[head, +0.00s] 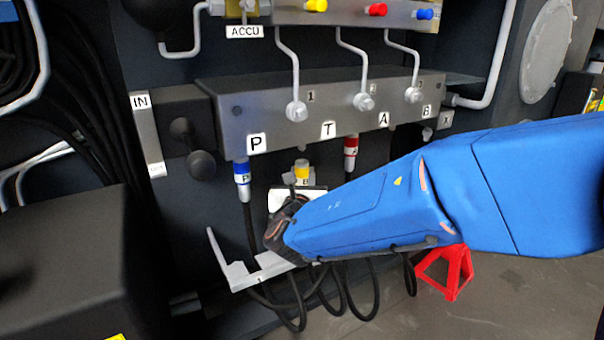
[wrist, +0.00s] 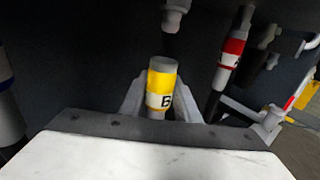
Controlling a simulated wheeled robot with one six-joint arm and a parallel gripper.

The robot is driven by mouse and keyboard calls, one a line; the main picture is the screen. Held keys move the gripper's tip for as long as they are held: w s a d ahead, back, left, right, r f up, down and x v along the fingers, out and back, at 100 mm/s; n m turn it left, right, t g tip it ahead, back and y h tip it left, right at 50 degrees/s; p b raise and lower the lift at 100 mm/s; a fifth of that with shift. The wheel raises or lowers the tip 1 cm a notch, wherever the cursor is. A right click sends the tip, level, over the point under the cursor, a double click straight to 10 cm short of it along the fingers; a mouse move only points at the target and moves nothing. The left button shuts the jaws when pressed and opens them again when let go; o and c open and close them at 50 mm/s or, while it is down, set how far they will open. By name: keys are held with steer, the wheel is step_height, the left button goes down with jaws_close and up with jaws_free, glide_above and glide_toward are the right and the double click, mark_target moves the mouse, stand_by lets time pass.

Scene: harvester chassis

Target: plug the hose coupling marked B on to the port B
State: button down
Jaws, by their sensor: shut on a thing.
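The hose coupling B (head: 302,172) has a yellow band, a grey top and a white label with a B. My gripper (head: 296,186) is shut on it and holds it roughly upright below the manifold block, between the blue and red couplings. In the wrist view the coupling (wrist: 161,82) stands between the two grey fingers (wrist: 158,108). The B label (head: 426,111) is at the right end of the block, with a grey port fitting (head: 427,134) below it. The coupling is apart from that fitting and left of it.
A blue coupling (head: 242,178) hangs under P and a red coupling (head: 350,152) under A, which also shows in the wrist view (wrist: 232,55). A grey fitting (wrist: 175,14) is above the held coupling. A grey bracket (head: 262,270) and hose loops are below.

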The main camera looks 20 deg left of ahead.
steer(key=shift+d, duration=0.1)
steer(key=s+d+r, duration=0.2)
steer(key=s+d, duration=0.8)
steer(key=d, duration=0.2)
steer(key=shift+s+d, duration=0.2)
steer(key=shift+s, duration=0.15)
stand_by(0.7)
steer(key=shift+w, duration=0.1)
